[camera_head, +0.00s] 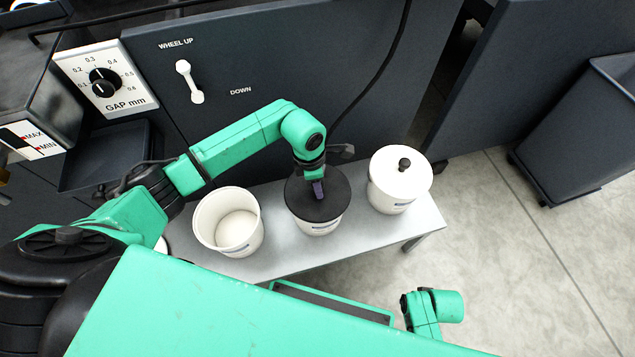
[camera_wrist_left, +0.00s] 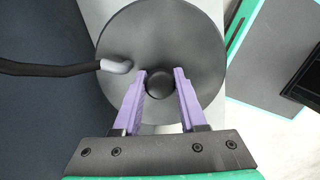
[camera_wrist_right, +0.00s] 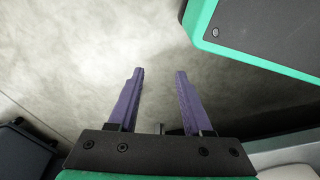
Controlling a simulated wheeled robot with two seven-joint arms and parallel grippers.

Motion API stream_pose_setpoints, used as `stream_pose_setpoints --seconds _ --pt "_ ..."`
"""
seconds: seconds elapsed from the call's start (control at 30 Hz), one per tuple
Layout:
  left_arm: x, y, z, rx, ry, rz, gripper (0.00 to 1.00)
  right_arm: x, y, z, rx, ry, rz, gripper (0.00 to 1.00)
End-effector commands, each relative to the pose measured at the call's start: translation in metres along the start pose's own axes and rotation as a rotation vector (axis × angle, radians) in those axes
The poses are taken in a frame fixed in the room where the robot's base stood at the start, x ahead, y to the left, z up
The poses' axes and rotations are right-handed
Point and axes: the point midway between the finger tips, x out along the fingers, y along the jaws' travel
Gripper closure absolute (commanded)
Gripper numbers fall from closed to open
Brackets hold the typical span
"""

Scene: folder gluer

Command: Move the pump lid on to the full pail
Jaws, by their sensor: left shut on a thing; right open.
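The black pump lid (camera_head: 300,203) sits on the middle white pail (camera_head: 318,228) on a grey bench. A dark hose with a grey end joins the lid in the left wrist view. My left gripper (camera_head: 318,188) points down at the lid, its purple fingers shut on the lid's round centre knob (camera_wrist_left: 160,85). The left pail (camera_head: 204,225) is open, with a pale inside surface well below its rim. The right pail (camera_head: 391,200) wears a white lid (camera_head: 401,172) with a black knob. My right gripper (camera_wrist_right: 160,75) is open and empty above the floor.
The bench (camera_head: 425,213) stands against a dark machine panel (camera_head: 270,60) with a white handle (camera_head: 188,82). The black hose (camera_head: 385,70) runs up in front of the panel. Bare floor (camera_head: 530,270) lies to the right.

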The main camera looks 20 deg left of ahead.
Motion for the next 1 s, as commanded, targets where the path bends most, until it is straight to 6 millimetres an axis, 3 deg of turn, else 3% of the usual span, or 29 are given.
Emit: stream_pose_setpoints --seconds 0.23,0.27,0.3,0.33,0.67,0.77,1.0 --pt "-0.001 0.000 0.000 0.000 -0.001 0.001 1.00 -0.001 0.000 -0.001 0.001 0.000 0.000 0.50" --pt "-0.001 0.000 0.000 0.000 -0.001 0.001 0.47 -0.001 0.000 -0.001 0.000 0.000 0.000 0.50" --pt "-0.001 0.000 0.000 0.000 -0.001 0.001 0.32 -0.001 0.000 -0.001 0.000 0.000 0.000 0.50" --pt "-0.001 0.000 0.000 0.000 -0.001 0.001 0.24 -0.001 0.000 -0.001 0.000 0.000 0.000 0.50" --pt "-0.007 0.001 0.000 0.000 0.000 0.002 0.24 -0.003 -0.001 -0.001 0.000 0.003 -0.001 0.50" --pt "-0.026 0.001 0.000 0.002 -0.001 0.004 0.24 0.003 0.002 0.006 -0.001 -0.002 0.003 0.50" --pt "-0.098 0.002 0.000 0.001 -0.002 0.006 0.24 0.015 0.003 0.024 -0.008 -0.007 0.006 0.50"
